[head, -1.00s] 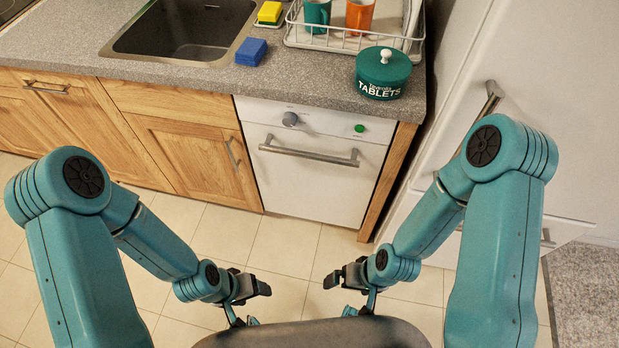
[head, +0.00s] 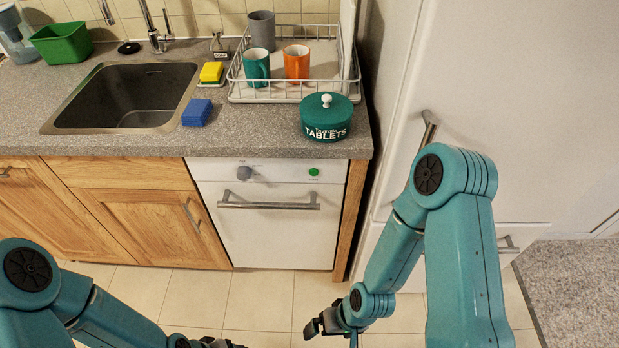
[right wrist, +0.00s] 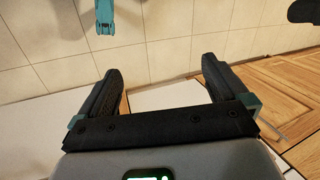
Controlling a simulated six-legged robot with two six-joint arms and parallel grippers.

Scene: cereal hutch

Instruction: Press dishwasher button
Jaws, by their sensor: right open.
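The dishwasher (head: 262,235) has a white front under the counter in the head view, with a bar handle (head: 268,206) across it and its door shut. The green round button (head: 313,172) is at the right of its top panel, and a grey knob (head: 244,173) is at the left. My right gripper (head: 313,328) is low in front of the dishwasher, well apart from the button. In the right wrist view its two fingers (right wrist: 162,72) are spread with nothing between them. My left gripper (head: 222,343) is mostly cut off by the bottom edge.
A green tablets tin (head: 328,118) stands on the counter above the button. A dish rack (head: 240,98) with cups and a sink (head: 125,95) are behind. A tall white fridge-like unit (head: 480,120) with handles stands right of the dishwasher. Tiled floor (head: 260,298) in front is clear.

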